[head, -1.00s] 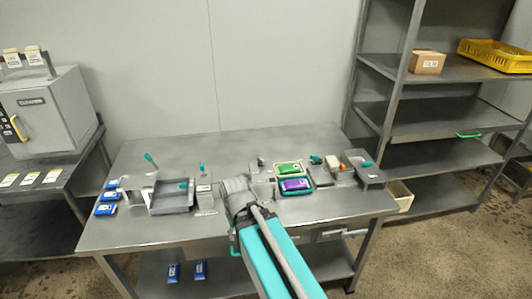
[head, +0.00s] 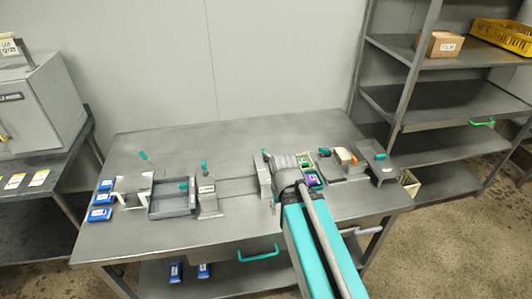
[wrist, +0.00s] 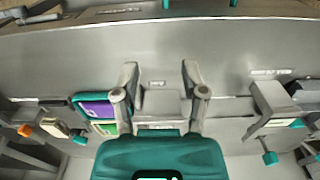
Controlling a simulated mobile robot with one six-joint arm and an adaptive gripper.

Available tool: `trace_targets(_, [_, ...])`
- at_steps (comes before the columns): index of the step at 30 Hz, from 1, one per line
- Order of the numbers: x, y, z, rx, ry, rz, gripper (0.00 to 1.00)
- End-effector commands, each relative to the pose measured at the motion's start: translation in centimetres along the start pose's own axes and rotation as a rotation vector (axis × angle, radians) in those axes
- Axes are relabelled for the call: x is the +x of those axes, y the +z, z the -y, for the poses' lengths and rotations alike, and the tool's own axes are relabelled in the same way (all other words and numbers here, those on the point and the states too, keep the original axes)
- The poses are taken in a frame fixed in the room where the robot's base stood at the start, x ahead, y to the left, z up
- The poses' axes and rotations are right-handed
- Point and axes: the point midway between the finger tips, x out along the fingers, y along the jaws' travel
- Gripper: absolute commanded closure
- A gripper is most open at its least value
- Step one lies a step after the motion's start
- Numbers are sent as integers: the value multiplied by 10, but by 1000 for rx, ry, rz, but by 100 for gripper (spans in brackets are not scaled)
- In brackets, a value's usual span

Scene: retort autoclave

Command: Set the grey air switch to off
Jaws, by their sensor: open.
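I cannot read any label that names the grey air switch. A grey fixture (head: 263,178) with a small lever on top stands directly beside my gripper (head: 282,178) in the head view, and it may be the switch. In the wrist view a low grey block (wrist: 160,103) shows between the open fingers of my gripper (wrist: 157,76), apart from both. A small label lies on the table in front of it. The fingers look empty. The palm hides the block's far part, so I cannot tell the lever's position.
A purple packet (wrist: 96,109) and a green one lie close to the gripper. Another upright fixture with a teal knob (head: 203,165) stands to the left, by a grey tray (head: 172,208). More fixtures stand to the right. The table's back strip (head: 220,140) is clear.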

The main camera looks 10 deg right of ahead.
Motion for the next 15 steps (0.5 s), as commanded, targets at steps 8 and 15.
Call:
trace_targets(8, [-1, -1, 0, -1, 0, 0, 44])
trace_targets(15, [-14, -28, 0, -36, 0, 0, 44])
